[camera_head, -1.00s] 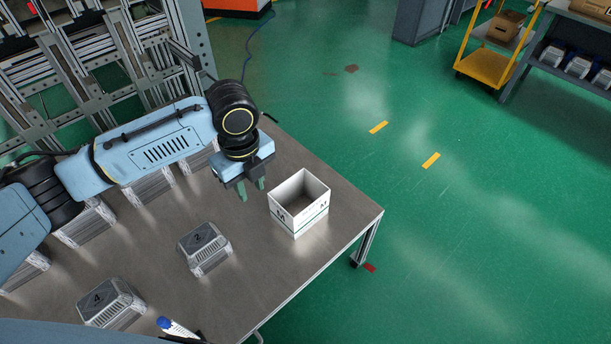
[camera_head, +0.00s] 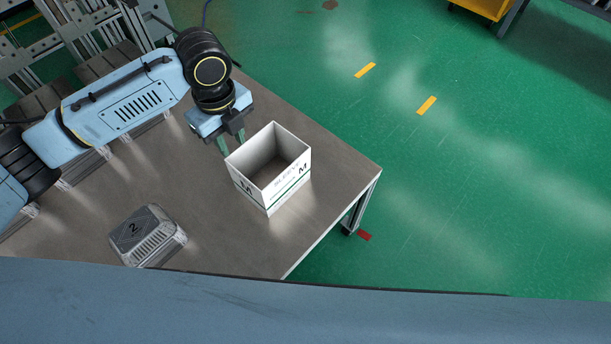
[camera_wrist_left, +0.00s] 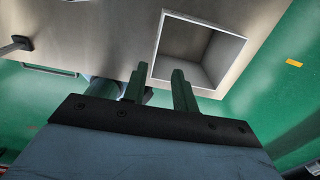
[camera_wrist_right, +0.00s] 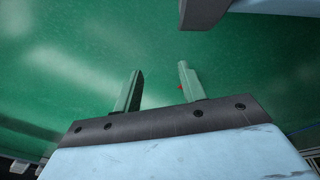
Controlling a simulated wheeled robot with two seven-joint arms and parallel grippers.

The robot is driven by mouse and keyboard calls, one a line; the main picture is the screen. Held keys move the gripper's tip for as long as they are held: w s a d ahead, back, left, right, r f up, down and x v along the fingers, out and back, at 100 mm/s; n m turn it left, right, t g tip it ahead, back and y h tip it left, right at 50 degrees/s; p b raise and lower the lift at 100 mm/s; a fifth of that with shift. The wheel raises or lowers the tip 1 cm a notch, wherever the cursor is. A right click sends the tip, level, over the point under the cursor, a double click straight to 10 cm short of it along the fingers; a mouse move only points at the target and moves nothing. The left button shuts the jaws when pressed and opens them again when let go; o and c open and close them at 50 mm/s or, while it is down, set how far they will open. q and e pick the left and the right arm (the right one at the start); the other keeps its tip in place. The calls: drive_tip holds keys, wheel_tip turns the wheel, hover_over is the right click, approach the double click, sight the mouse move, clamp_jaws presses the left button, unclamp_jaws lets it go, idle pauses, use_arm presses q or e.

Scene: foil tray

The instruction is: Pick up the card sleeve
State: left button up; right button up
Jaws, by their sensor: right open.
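The card sleeve (camera_head: 289,190) is a white open-topped box with "M" markings and a dark green line, standing upright near the table's right end. My left gripper (camera_head: 231,146) points down at the sleeve's far left side, its fingers apart and empty. In the left wrist view, the sleeve's rim (camera_wrist_left: 198,20) reaches close to the fingertips of the left gripper (camera_wrist_left: 158,78); I cannot tell whether they touch it. My right gripper (camera_wrist_right: 158,78) is open and empty, with only green floor between its fingers in the right wrist view.
A grey ribbed block marked 2 (camera_head: 150,238) sits on the metal table (camera_head: 205,185) left of the sleeve. The table's right edge is close to the sleeve, with open green floor (camera_head: 450,190) beyond.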

use_arm(q)
wheel_tip(320, 180, down, 16)
drive_tip(key=s+b, duration=0.1)
drive_tip(key=b, duration=0.5)
drive_tip(key=shift+d+r+b, duration=0.15)
drive_tip(key=shift+r+b, duration=0.05)
drive_tip(key=shift+b, duration=0.1)
use_arm(e)
drive_tip(key=w+a+r, duration=0.2)
drive_tip(key=w+r, duration=0.1)
drive_tip(key=r, duration=0.2)
drive_tip(key=w+a+r+t, duration=0.1)
drive_tip(key=w+a+r, duration=0.1)
drive_tip(key=w+r, duration=0.2)
wheel_tip(320, 180, up, 2)
drive_tip(key=shift+w+a+r+y, duration=0.1)
drive_tip(key=shift+w+a+y, duration=0.1)
drive_tip(key=shift+a+y, duration=0.15)
use_arm(q)
drive_tip(key=shift+c, duration=0.2)
clamp_jaws()
